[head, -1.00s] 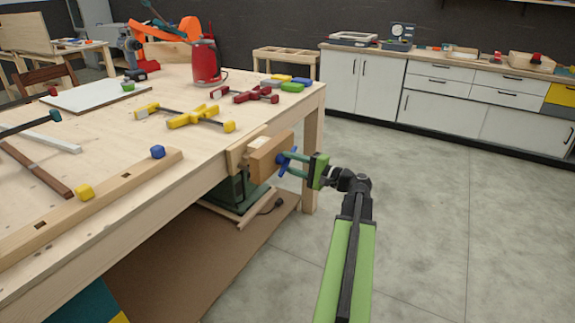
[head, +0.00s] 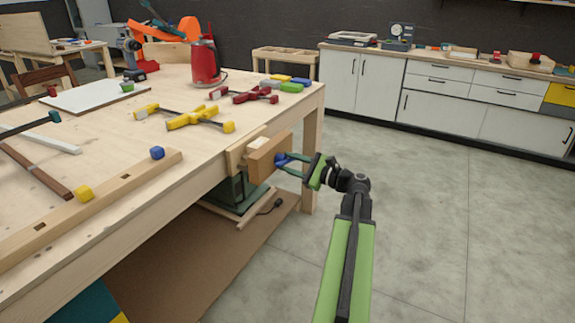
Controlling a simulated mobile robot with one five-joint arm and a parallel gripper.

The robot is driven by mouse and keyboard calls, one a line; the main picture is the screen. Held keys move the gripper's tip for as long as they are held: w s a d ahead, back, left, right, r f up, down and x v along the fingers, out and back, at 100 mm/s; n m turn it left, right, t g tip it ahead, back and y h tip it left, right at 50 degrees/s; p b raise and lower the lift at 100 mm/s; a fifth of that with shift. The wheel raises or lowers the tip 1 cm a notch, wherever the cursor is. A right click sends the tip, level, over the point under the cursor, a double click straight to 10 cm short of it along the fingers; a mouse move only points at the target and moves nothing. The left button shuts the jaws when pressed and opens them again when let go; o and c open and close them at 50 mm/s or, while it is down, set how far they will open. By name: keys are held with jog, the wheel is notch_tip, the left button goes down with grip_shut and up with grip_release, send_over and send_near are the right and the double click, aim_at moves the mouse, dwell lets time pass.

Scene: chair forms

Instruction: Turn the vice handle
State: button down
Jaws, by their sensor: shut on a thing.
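The wooden vice (head: 265,160) is fixed to the right end of the workbench's front edge. Its blue handle (head: 281,160) sits on the outer face of the front jaw. My gripper (head: 284,166) reaches in from the right with its green fingers around the handle, shut on it. The fingers hide part of the handle. The gripper's wrist is rolled, with the fingers tilted.
A green machine (head: 238,190) stands on the lower shelf below the vice. The floor to the right is clear.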

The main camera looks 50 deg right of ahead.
jog(key=shift+s+a+f+m, duration=0.1)
jog(key=shift+f+m, duration=0.05)
jog(key=shift+m, duration=0.25)
jog(key=c, duration=0.9)
grip_release()
jog(key=v, duration=1.7)
jog(key=shift+s, duration=0.2)
